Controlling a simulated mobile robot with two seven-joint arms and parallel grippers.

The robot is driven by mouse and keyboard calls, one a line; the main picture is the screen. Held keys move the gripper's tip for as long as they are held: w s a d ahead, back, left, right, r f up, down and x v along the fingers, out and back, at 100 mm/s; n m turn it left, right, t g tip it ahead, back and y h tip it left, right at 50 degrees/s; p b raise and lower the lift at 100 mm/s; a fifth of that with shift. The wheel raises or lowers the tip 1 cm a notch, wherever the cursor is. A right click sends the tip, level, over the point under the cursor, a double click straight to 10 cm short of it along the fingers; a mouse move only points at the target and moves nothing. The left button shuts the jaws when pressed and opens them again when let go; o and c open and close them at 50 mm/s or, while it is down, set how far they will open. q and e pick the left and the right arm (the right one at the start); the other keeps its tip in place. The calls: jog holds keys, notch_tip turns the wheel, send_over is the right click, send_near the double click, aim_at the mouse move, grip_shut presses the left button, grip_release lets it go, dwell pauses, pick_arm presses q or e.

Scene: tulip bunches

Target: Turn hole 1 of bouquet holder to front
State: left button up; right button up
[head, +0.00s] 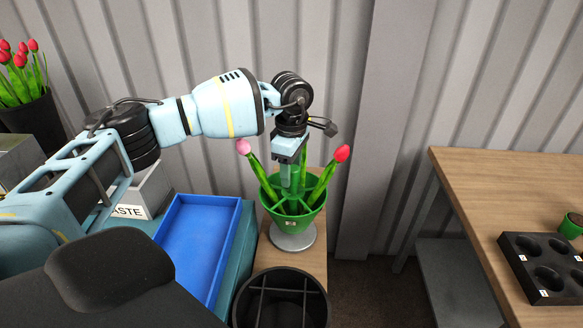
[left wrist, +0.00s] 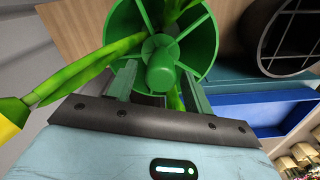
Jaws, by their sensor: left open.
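The green bouquet holder (head: 291,210) is a round pot with inner dividers and a central knob, on a grey round base (head: 292,238). A small white label (head: 290,223) faces front; I cannot read its number surely. A pink tulip (head: 243,147) leans left and a red tulip (head: 342,153) leans right. A yellow bloom (left wrist: 12,118) shows at the left wrist view's edge. My left gripper (head: 291,182) points down into the holder. In the left wrist view its open fingers (left wrist: 158,88) stand either side of the knob (left wrist: 161,72); contact is unclear. My right gripper is out of view.
A black divided bin (head: 281,300) stands in front of the holder. A blue tray (head: 197,243) and a box marked "ASTE" (head: 143,200) lie left. Red tulips in a black pot (head: 35,122) stand far left. A wooden table (head: 480,195) with a black holed tray (head: 542,268) is right.

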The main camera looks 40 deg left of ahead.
pick_arm(q)
jog(key=c, duration=0.7)
grip_shut()
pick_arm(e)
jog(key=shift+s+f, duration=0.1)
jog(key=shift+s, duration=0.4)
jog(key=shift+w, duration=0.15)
